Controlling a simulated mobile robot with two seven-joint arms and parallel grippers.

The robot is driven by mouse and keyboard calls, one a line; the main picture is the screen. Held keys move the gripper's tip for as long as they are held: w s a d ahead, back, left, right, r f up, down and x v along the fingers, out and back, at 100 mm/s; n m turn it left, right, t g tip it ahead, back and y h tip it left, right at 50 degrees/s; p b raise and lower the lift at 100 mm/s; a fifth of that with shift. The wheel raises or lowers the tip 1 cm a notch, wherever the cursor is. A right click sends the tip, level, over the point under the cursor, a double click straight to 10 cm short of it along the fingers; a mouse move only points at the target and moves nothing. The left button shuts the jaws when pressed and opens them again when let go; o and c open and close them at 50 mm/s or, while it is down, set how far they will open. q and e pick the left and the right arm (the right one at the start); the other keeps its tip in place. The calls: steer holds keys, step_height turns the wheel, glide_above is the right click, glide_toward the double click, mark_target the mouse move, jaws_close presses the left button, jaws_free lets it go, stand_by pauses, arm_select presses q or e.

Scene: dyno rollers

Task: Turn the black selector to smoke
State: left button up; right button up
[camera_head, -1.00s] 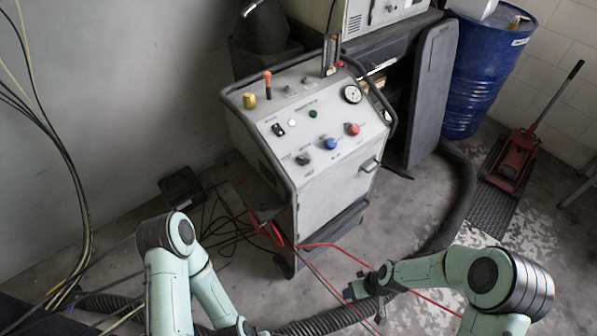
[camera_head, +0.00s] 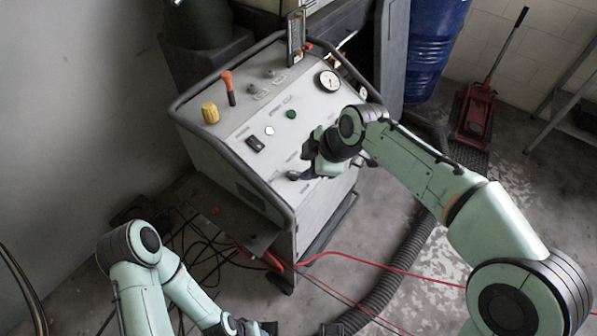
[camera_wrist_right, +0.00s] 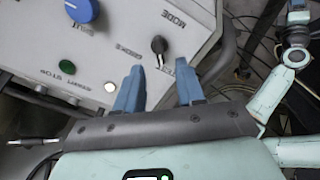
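The black selector (camera_head: 293,175) is a small knob on the sloped front panel of the grey machine (camera_head: 325,205). In the right wrist view the selector (camera_wrist_right: 159,44) sits beside the word MODE, with a pale mark toward the fingers; its small position labels are hard to read. My right gripper (camera_head: 308,172) is over the panel just right of the selector. In the wrist view its two blue fingers (camera_wrist_right: 160,88) are apart and empty, with the selector just beyond the gap, not visibly touched. My left gripper (camera_head: 262,328) is low at the bottom edge; its fingers are unclear.
A blue knob (camera_wrist_right: 82,9) and a green button (camera_wrist_right: 41,88) are on the same panel. A dark tube rail (camera_head: 235,160) edges the machine. Red hoses (camera_head: 380,265) and a black corrugated hose (camera_head: 400,270) cross the floor. A yellow knob (camera_head: 210,113) is at the panel's upper left.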

mark_target(297, 173)
steer(key=x, duration=0.6)
steer(key=shift+b, duration=0.35)
jaws_close()
